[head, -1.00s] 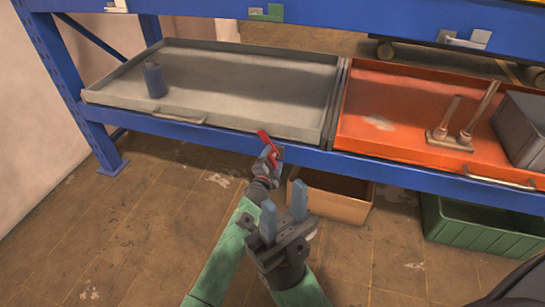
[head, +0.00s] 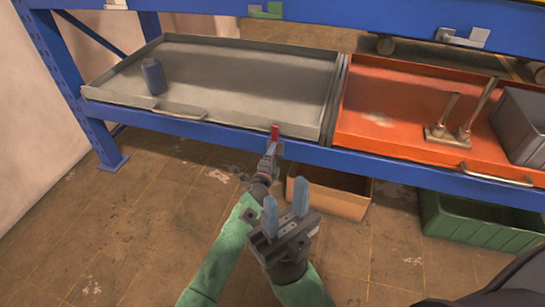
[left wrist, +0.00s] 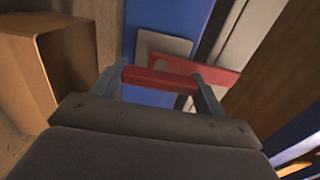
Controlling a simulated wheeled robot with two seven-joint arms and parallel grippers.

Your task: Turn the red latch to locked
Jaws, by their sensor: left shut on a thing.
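The red latch (head: 275,131) is on the blue front beam of the rack, below the right front corner of the grey tray. In the head view it stands nearly upright. My left gripper (head: 271,149) is at the latch, and its fingers partly hide it. In the left wrist view the red latch bar (left wrist: 160,79) lies between the two fingers of my left gripper (left wrist: 158,84), which is shut on it. A grey plate (left wrist: 160,50) shows behind the latch. My right gripper (head: 286,204) is open and empty, lower and nearer, apart from the rack.
The grey tray (head: 250,70) holds a dark blue bottle (head: 153,77). The orange tray (head: 375,100) beside it holds a fixture with two posts (head: 463,122) and a grey bin (head: 522,125). A cardboard box (head: 328,198) and a green crate (head: 470,222) stand below the beam.

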